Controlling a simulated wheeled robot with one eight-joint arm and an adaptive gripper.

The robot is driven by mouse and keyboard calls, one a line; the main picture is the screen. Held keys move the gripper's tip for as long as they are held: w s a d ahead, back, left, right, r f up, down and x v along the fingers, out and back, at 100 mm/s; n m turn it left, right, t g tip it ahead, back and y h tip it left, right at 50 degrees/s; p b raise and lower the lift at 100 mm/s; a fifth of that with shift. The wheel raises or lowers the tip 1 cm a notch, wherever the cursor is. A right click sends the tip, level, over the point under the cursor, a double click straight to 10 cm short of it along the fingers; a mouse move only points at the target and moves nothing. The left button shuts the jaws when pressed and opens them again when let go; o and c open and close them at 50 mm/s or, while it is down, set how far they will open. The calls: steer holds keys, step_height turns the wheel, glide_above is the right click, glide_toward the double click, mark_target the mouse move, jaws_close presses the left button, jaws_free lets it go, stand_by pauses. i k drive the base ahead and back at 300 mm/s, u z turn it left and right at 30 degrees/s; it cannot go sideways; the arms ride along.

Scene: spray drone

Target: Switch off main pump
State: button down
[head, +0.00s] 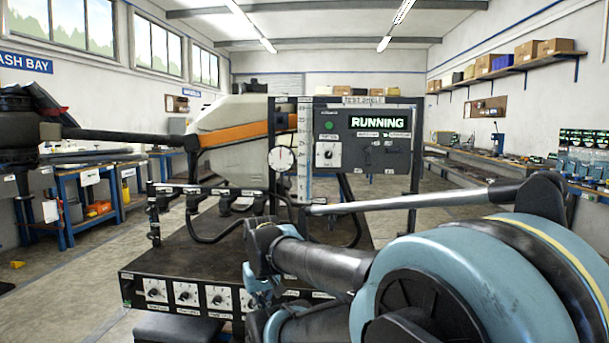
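A dark test panel (405,160) stands upright on the bench. More rotary knobs on white plates, such as this one (154,291), line the bench's front edge. Their labels are too small to read, so I cannot tell which control is the main pump's. My folded arm covers the right part of the front row. My gripper's fingers do not show.
A round white gauge (282,159) and a clear vertical tube (304,150) stand left of the panel. Black hoses and a rail rise from the dark bench top (190,250). Open floor lies to the left.

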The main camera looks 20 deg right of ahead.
mark_target(401, 150)
steer(key=z, duration=1.45)
steer(key=k, duration=0.5)
steer(key=u, duration=1.1)
steer(key=i, duration=0.45)
steer(key=z, duration=0.9)
